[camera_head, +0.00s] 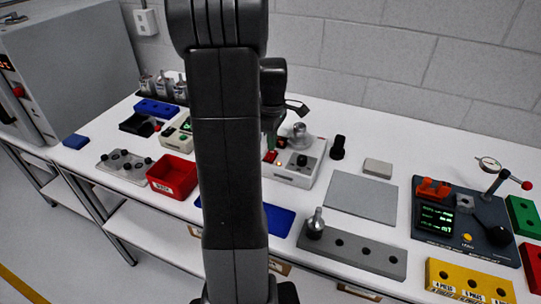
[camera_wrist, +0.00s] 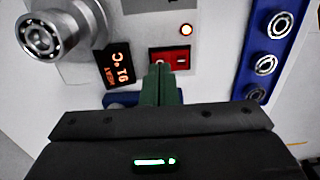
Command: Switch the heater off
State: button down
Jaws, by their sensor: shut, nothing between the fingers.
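The heater (camera_head: 296,176) is a pale box right of my arm in the head view. Its red rocker switch (camera_head: 270,156) sits by a lit orange lamp (camera_head: 280,164). In the wrist view the red switch (camera_wrist: 181,58) is just beyond my gripper (camera_wrist: 160,69), whose green fingers are shut and empty. The fingertips overlap the switch's lower edge; I cannot tell if they touch it. The lamp (camera_wrist: 186,30) glows, and the display (camera_wrist: 117,69) shows 91 °C in orange. In the head view my gripper (camera_head: 271,146) is partly hidden behind my arm.
A bearing (camera_wrist: 40,36) sits on the heater's silver post. A blue block (camera_wrist: 248,48) with several bearings lies at the right in the wrist view. In the head view a red bin (camera_head: 172,187), a grey plate (camera_head: 362,198) and a dark fixture (camera_head: 465,230) share the white table.

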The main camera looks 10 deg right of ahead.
jog(key=shift+f+b, duration=0.5)
jog(key=shift+f, duration=0.3)
jog(key=shift+r, duration=0.2)
notch_tip(320, 180, up, 7)
jog(key=p, duration=0.5)
jog(key=shift+f+p, duration=0.1)
jog(key=shift+p, duration=0.3)
jog(key=shift+f, duration=0.2)
notch_tip(320, 180, down, 7)
jog(key=b, duration=0.6)
jog(key=shift+r, duration=0.25)
